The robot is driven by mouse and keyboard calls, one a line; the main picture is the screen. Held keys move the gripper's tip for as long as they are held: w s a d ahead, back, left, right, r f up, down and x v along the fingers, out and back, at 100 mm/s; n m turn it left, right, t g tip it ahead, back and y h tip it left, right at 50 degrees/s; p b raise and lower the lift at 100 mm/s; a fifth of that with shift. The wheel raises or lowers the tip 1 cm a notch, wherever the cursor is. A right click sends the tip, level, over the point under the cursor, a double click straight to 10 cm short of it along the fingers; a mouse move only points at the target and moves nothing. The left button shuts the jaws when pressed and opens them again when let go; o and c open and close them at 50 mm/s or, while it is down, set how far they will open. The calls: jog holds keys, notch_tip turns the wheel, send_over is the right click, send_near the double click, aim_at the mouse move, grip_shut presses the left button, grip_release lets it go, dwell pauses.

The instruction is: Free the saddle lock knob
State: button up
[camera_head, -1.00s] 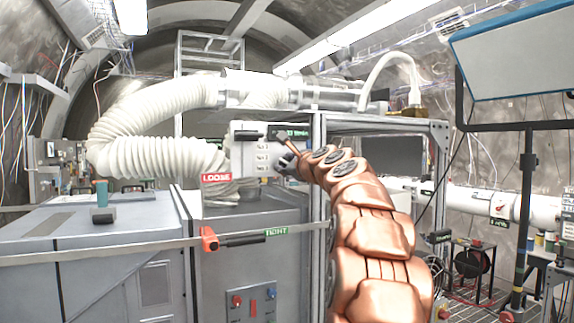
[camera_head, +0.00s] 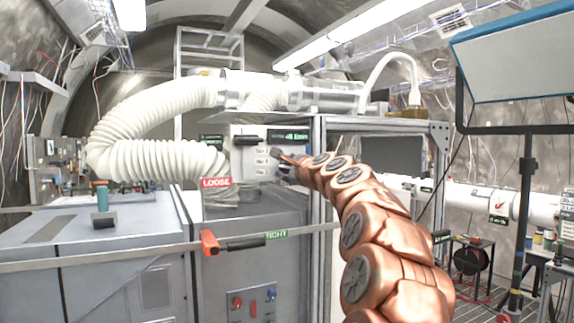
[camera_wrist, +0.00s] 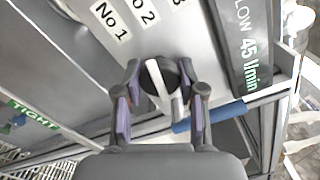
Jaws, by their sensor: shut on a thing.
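In the wrist view a dark round knob (camera_wrist: 176,73) with a pale bar across it sits between the fingertips of my gripper (camera_wrist: 159,80), against a light panel (camera_wrist: 200,35). My gripper is shut on this knob. In the head view my gripper (camera_head: 277,156) is small at the panel, and its fingers and the knob cannot be made out. No label names the saddle lock knob, so I cannot tell whether this is it. A red and black lever (camera_head: 212,243) points to a green TIGHT label (camera_head: 276,234). A red LOOSE label (camera_head: 216,183) is above it.
A green display (camera_head: 283,135) reads 45 l/min. A black handle (camera_head: 246,141) is on the panel. A white corrugated hose (camera_head: 150,158) curves at left above grey cabinets (camera_head: 120,225). A metal frame post (camera_head: 317,190) stands close to my arm. A blue bar (camera_wrist: 210,117) crosses near the right finger.

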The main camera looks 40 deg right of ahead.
jog(key=n+b, duration=0.1)
jog(key=n, duration=0.2)
jog(key=n+b, duration=0.1)
jog(key=shift+f+n+b, duration=0.3)
jog(key=n+b, duration=0.3)
jog(key=n, duration=0.1)
jog(key=shift+n, duration=0.3)
jog(key=n+b, duration=0.3)
jog(key=n, duration=0.1)
jog(key=shift+r, duration=0.1)
jog(key=n, duration=0.4)
jog(key=shift+r+n+b, duration=0.1)
jog(key=shift+n+b, duration=0.2)
jog(key=shift+b, duration=0.1)
jog(key=shift+n, duration=0.3)
jog(key=shift+r, duration=0.15)
jog(key=o, duration=1.1)
jog(key=shift+o, duration=0.2)
jog(key=shift+s+a, duration=0.1)
jog(key=shift+s, duration=0.05)
